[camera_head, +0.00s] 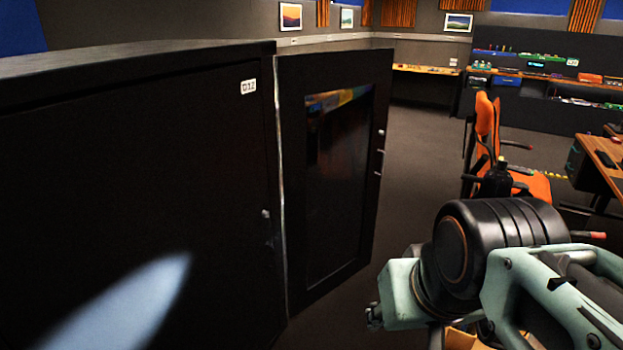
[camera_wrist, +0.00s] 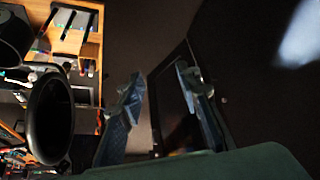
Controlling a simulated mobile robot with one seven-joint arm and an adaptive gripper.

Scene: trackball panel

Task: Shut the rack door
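The black rack (camera_head: 130,170) fills the left of the head view, with a small white label near its top right corner. Its black rack door (camera_head: 292,180), with a dark reflective panel and a small handle (camera_head: 380,155) on its right edge, stands open beside the rack body. In the wrist view, the door's dark framed panel (camera_wrist: 172,118) shows beyond and between the fingers. My gripper (camera_wrist: 160,85) is open, its two fingers apart with nothing seen held. In the head view, my arm is right of the door; the fingers cannot be made out there.
An orange chair (camera_head: 487,130) and a wooden desk (camera_head: 600,150) stand at the right. A black bench (camera_head: 540,110) with small items lies at the back. Dark floor (camera_head: 425,140) is clear between the door and the chair.

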